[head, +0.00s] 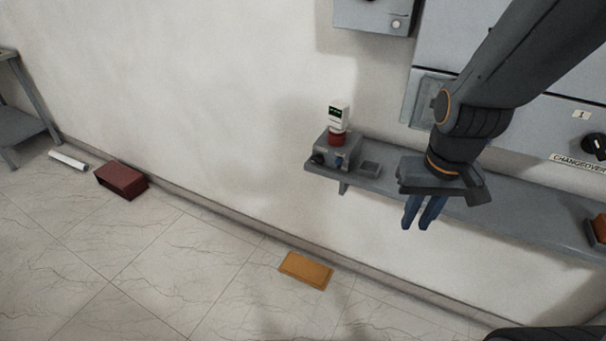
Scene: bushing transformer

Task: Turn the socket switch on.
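A small grey box (336,154) with a dark knob (318,158) and a blue part on its front sits at the left end of the wall shelf. A red plug-like base with a white device (339,118) with a green display stands on top of it. I cannot tell which part is the socket switch or how it is set. My gripper (416,227) hangs to the right of the box, in front of the shelf, apart from it. Its two blue fingers point down close together, with nothing seen between them; whether they are fully shut is unclear.
Above are a grey wall box (372,18) and a cabinet with a changeover knob (597,145). An orange slab (306,270) and a dark red box (121,180) lie on the floor.

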